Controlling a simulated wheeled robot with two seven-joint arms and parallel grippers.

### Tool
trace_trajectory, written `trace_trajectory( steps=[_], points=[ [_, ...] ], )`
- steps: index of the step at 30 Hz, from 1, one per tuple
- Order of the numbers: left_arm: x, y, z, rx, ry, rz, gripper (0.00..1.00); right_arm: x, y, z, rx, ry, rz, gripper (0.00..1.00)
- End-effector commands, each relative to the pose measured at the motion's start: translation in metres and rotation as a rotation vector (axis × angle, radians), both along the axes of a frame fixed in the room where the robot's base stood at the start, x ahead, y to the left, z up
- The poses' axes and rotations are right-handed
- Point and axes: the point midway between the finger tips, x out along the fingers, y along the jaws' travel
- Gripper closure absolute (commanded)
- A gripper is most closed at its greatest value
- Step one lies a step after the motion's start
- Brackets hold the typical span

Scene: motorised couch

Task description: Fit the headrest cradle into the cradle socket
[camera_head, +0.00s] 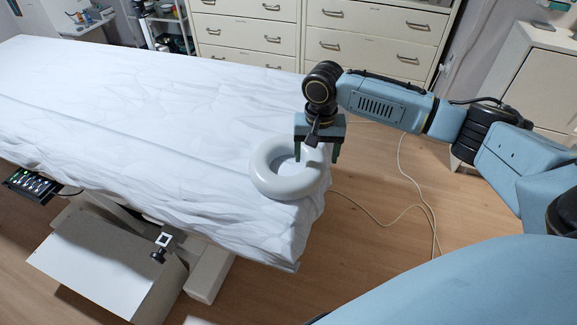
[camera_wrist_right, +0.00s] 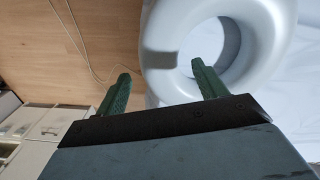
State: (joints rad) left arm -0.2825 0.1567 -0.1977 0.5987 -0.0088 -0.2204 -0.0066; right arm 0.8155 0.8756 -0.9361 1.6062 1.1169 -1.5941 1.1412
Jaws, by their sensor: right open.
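The headrest cradle, a smooth pale grey ring (camera_head: 268,182), is at the near right end of the sheeted couch (camera_head: 150,110). It also shows in the right wrist view (camera_wrist_right: 265,75), with a darker grey tab on its side. My right gripper (camera_head: 317,158) is over the ring's right side, pointing down, with its two green fingers apart. In the right wrist view the gripper (camera_wrist_right: 160,85) has one finger over the ring's opening and the other outside the ring, with the tab between them. I cannot tell whether the fingers touch it. The cradle socket is not visible. My left gripper is not in view.
Beige drawer cabinets (camera_head: 330,30) stand behind the couch. A thin cable (camera_head: 425,205) lies on the wooden floor at the right. A black knob with a white square (camera_head: 161,245) and a small black tray (camera_head: 30,186) are below the couch's near side.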

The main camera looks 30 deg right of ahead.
Motion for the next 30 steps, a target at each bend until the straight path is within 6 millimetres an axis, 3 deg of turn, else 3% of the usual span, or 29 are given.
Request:
trace_trajectory(
  steps=[6,14,28,30],
  points=[
    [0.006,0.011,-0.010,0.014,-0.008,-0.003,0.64,0.001,0.001,-0.035,0.000,0.001,0.001,0.29],
    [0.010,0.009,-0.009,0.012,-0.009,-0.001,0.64,0.001,0.001,-0.038,-0.001,-0.001,0.002,0.29],
    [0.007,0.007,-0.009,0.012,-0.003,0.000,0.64,0.001,0.001,-0.038,-0.001,-0.001,0.001,0.91],
    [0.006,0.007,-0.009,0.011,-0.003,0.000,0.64,0.001,0.001,-0.037,0.000,-0.004,0.001,0.91]
  ],
)
